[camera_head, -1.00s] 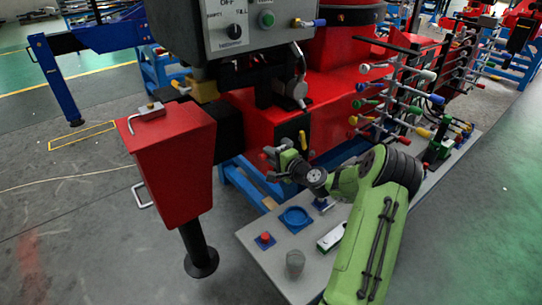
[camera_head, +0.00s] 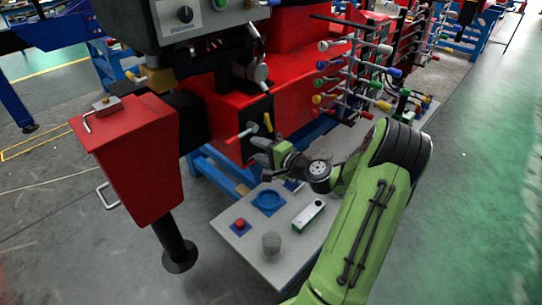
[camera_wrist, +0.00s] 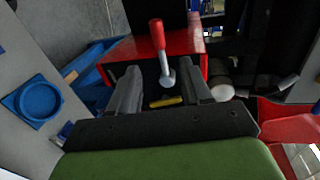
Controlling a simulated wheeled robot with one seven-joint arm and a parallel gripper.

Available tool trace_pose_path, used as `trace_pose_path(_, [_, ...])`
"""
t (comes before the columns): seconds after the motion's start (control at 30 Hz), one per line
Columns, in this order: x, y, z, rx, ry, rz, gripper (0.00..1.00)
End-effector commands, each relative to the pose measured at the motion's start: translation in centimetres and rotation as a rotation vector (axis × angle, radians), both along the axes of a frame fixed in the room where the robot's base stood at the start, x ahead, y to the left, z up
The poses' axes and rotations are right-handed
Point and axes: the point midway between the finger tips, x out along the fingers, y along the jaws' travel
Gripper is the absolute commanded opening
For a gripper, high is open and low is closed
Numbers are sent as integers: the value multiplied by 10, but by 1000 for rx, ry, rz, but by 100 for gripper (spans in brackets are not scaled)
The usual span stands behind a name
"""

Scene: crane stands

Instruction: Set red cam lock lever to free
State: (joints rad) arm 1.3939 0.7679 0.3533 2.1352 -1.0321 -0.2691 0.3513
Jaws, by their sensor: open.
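The red cam lock lever (camera_head: 237,137) sticks out from a dark panel on the side of the red machine body. In the wrist view the lever's red grip (camera_wrist: 157,35) points up, and its grey shank runs down to a round pivot. My gripper (camera_head: 257,151) is open just in front of the panel, close beside the lever. In the wrist view the lever stands beyond and between the two spread fingers of my gripper (camera_wrist: 161,82). Whether a finger touches it I cannot tell.
A yellow handle (camera_head: 268,122) sits on the same panel beside the lever. Below lies a grey table (camera_head: 240,259) with a blue round dish (camera_head: 268,201), a red button (camera_head: 239,224) and a clear glass (camera_head: 271,244). A rack of colored handles (camera_head: 345,85) stands right of the panel.

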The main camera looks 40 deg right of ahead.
Motion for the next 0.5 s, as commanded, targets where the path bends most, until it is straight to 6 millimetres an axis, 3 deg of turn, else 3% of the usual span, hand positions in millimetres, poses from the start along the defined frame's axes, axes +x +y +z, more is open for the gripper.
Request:
trace_pose_path(0.1, [-29, -2, 5, 0, 0, -5, 48])
trace_pose_path(0.2, [-44, -2, 9, 1, 0, -1, 48])
trace_pose_path(0.5, [-52, -1, 11, 0, -1, 2, 48])
